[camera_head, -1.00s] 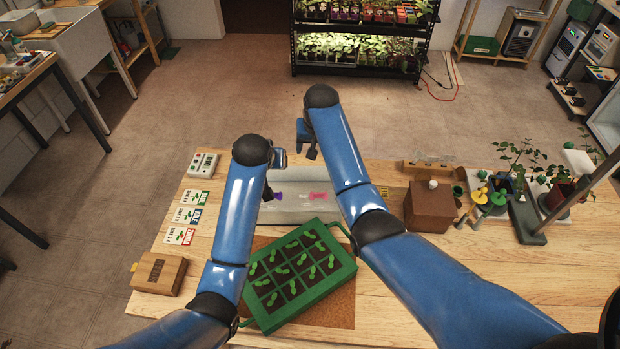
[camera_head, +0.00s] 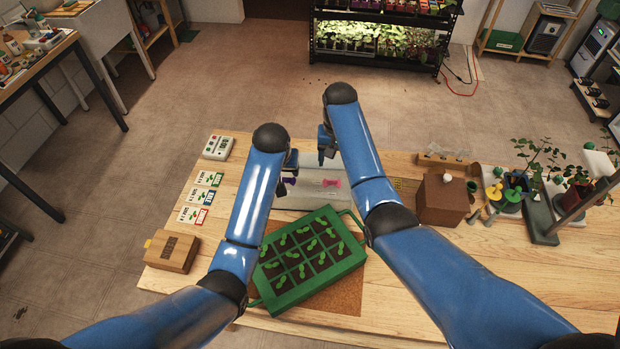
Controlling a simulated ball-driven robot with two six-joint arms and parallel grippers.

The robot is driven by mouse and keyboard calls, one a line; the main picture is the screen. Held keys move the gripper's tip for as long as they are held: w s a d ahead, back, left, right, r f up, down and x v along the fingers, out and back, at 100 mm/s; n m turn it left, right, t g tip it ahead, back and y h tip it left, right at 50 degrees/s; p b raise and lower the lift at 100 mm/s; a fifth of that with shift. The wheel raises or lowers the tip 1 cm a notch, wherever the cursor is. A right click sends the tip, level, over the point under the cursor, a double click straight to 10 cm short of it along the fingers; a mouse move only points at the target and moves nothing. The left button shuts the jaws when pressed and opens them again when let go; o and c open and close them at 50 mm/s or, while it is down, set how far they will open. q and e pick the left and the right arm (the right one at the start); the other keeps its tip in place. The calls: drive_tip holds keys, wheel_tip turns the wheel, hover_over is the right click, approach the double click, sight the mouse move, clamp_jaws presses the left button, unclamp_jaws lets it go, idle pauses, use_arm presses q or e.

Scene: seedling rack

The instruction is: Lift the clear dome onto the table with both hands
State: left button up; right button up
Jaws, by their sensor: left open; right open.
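A green seedling tray (camera_head: 342,268) with small green sprouts in dark cells stands at an angle on a cork mat (camera_head: 348,299). I cannot clearly make out a clear dome over the tray. Behind the tray lies a pale, see-through-looking piece (camera_head: 312,201) with purple and pink parts on it; I cannot tell whether it is the dome. My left gripper (camera_head: 289,172) is open beyond the tray, at the left end of the pale piece in the picture. My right gripper (camera_head: 323,152) is open, further back and to the right. Both look empty; their own arms partly hide them.
Seed cards (camera_head: 200,197), a grey device (camera_head: 218,147) and a wooden box (camera_head: 172,251) line the table's left side. A brown box (camera_head: 442,200) and potted plants (camera_head: 577,192) stand at the right.

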sight(332, 180)
use_arm(q)
drive_tip(key=shift+x, duration=4.35)
use_arm(e)
drive_tip(key=shift+f, duration=4.35)
use_arm(q)
drive_tip(key=shift+c, duration=0.2)
use_arm(e)
drive_tip(key=shift+c, duration=0.2)
use_arm(q)
clamp_jaws()
use_arm(e)
clamp_jaws()
